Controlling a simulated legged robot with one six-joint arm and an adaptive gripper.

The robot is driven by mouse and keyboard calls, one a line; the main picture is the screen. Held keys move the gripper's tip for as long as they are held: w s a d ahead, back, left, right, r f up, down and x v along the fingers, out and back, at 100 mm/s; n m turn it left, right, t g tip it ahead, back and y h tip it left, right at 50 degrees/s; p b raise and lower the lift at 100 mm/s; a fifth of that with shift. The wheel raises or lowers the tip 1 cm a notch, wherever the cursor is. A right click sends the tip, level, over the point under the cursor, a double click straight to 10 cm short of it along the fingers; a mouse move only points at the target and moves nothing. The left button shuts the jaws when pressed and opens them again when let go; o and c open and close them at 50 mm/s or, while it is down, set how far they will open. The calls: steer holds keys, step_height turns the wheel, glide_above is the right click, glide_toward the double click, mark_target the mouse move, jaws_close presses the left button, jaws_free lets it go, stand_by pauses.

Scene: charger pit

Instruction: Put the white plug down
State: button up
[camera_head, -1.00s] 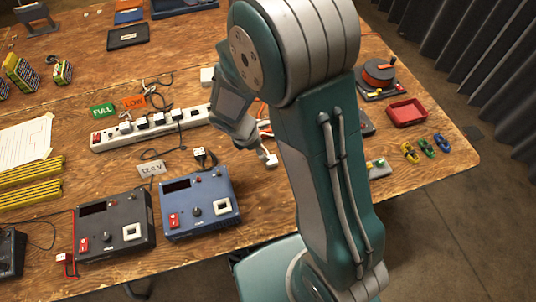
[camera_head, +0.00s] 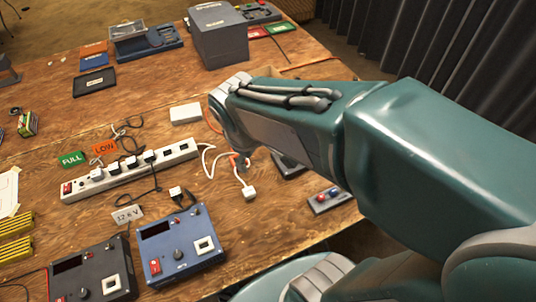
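The white plug (camera_head: 249,192) shows just below the end of my arm, to the right of the power strip. It appears to rest on the wooden table, and a white cable runs up from it towards my wrist. My wrist (camera_head: 233,140) is left of the centre, behind my arm link. My gripper's fingers are mostly hidden there, so their opening does not show, and I see no fingers around the plug.
A blue charger (camera_head: 180,247) and a black charger (camera_head: 95,272) stand at the front. A 12.6 V card (camera_head: 127,215) lies behind them. A white box (camera_head: 185,114) is behind the strip.

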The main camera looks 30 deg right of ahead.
steer(key=s+r+m+t+y, duration=0.1)
steer(key=s+r+m+t, duration=0.2)
steer(key=s+r+m, duration=0.3)
steer(key=shift+s+d+r+m+y, duration=0.35)
steer(key=shift+s+m, duration=0.25)
steer(key=shift+s, duration=0.25)
stand_by(0.5)
